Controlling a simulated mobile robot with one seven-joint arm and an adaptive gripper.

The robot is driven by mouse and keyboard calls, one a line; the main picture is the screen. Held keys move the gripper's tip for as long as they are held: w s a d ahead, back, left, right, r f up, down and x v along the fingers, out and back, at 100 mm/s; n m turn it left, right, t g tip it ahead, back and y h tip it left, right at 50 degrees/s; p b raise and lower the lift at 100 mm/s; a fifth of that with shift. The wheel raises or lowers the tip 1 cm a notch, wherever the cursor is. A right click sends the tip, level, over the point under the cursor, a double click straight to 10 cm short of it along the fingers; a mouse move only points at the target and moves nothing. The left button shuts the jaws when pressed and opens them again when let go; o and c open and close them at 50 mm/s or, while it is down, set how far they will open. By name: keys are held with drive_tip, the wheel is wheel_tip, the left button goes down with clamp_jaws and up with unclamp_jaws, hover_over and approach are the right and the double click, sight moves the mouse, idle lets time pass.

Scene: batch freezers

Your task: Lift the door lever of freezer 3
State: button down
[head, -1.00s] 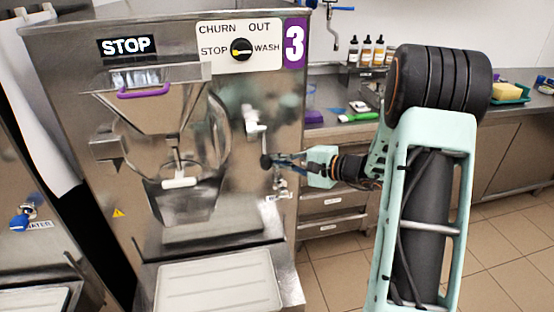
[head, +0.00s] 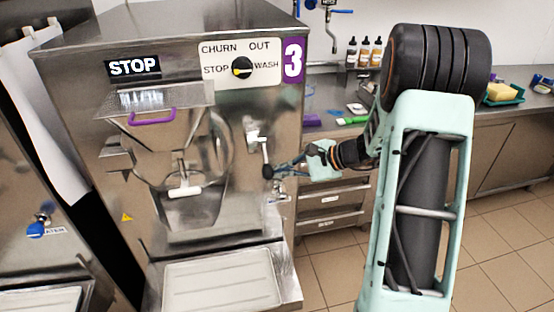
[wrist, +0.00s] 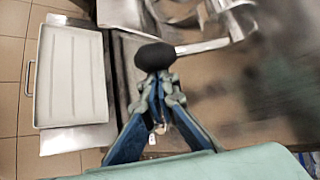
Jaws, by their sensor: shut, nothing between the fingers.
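Freezer 3 (head: 112,105) stands at left centre in the head view, with a purple number 3 plate (head: 293,60). Its door lever (head: 264,150) hangs down on the right of the front and ends in a black knob (head: 267,171). In the wrist view the black knob (wrist: 155,57) is just beyond my fingertips, with the metal lever rod (wrist: 203,46) running right from it. My gripper (wrist: 158,84) is shut and empty, its fingertips close against the knob; I cannot tell if they touch. My gripper (head: 281,167) also shows small beside the knob in the head view.
A spout (head: 279,190) sits just below the knob. A white tray (head: 220,285) lies low in front of the freezer. A counter (head: 335,95) with bottles (head: 364,52) stands behind. Another freezer (head: 30,262) is at left. Tiled floor is free at right.

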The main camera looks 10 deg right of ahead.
sight(268, 169)
drive_tip(key=shift+m+g, duration=0.4)
drive_tip(key=shift+g, duration=0.4)
drive_tip(key=shift+s+a+r+p, duration=0.1)
drive_tip(key=shift+s+r+p, duration=0.25)
drive_tip(key=shift+r, duration=0.4)
drive_tip(key=shift+s+d+r+p, duration=0.1)
drive_tip(key=shift+s+r+p, duration=0.15)
drive_tip(key=shift+s+r, duration=0.4)
drive_tip(key=shift+s+a+r+p, duration=0.1)
drive_tip(key=shift+s+r+p, duration=0.2)
drive_tip(key=shift+r, duration=1.8)
drive_tip(key=shift+w+f, duration=0.3)
drive_tip(key=shift+w, duration=0.45)
drive_tip(key=shift+f+b, duration=0.1)
drive_tip(key=shift+b, duration=0.2)
